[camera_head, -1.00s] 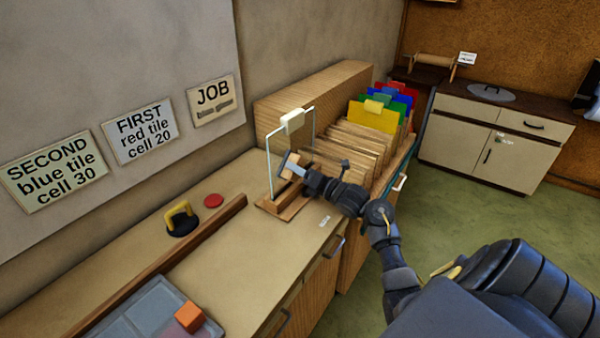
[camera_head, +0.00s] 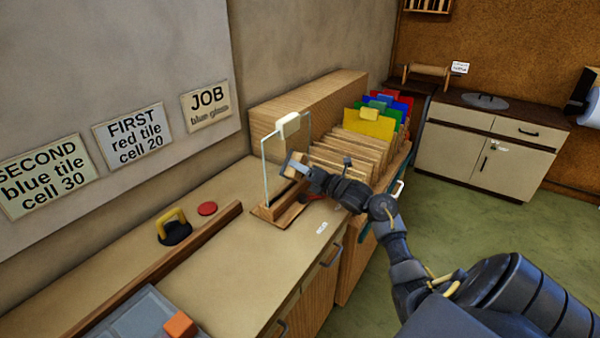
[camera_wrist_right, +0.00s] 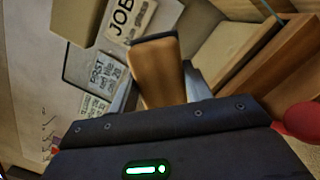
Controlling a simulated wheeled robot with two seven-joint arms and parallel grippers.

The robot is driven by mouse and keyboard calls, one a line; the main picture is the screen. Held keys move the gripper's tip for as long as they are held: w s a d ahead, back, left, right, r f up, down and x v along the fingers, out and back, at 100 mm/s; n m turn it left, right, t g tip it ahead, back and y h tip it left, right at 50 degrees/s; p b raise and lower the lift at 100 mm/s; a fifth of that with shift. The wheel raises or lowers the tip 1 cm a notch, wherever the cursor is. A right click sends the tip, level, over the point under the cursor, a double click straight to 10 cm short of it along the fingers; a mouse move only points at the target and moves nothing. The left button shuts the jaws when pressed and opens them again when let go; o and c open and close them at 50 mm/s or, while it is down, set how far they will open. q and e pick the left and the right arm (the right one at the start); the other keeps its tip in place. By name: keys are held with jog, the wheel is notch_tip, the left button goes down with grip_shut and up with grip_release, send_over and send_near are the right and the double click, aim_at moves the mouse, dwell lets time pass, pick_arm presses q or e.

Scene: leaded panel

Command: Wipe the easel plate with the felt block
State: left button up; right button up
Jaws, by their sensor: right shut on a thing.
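The easel plate (camera_head: 274,172) is a clear upright pane in a wooden foot (camera_head: 270,212) on the counter, with a pale yellow clip (camera_head: 288,125) on its top edge. My right gripper (camera_head: 312,172) is shut on the felt block (camera_head: 296,161), a tan block with a dark edge. The gripper holds the block raised at the plate's right side; I cannot tell whether it touches the pane. The block also shows in the right wrist view (camera_wrist_right: 157,75), standing out from the gripper. The left gripper is not in view.
A rack of wooden slats (camera_head: 355,150) with colored tabs stands close behind my right arm. An orange block (camera_head: 179,324) sits at a grey tray.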

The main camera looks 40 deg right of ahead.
aim_at(284, 170)
jog(key=shift+s+a, duration=0.25)
jog(key=shift+a, duration=0.75)
jog(key=shift+s+a, duration=0.2)
jog(key=shift+a, duration=0.8)
jog(key=shift+s, duration=0.1)
jog(key=shift+s+d+f, duration=0.1)
jog(key=shift+s, duration=0.45)
jog(key=v, duration=0.4)
jog(key=shift+w+d+r, duration=0.1)
jog(key=shift+d+r, duration=0.15)
jog(key=shift+d, duration=0.1)
jog(key=shift+s, duration=0.3)
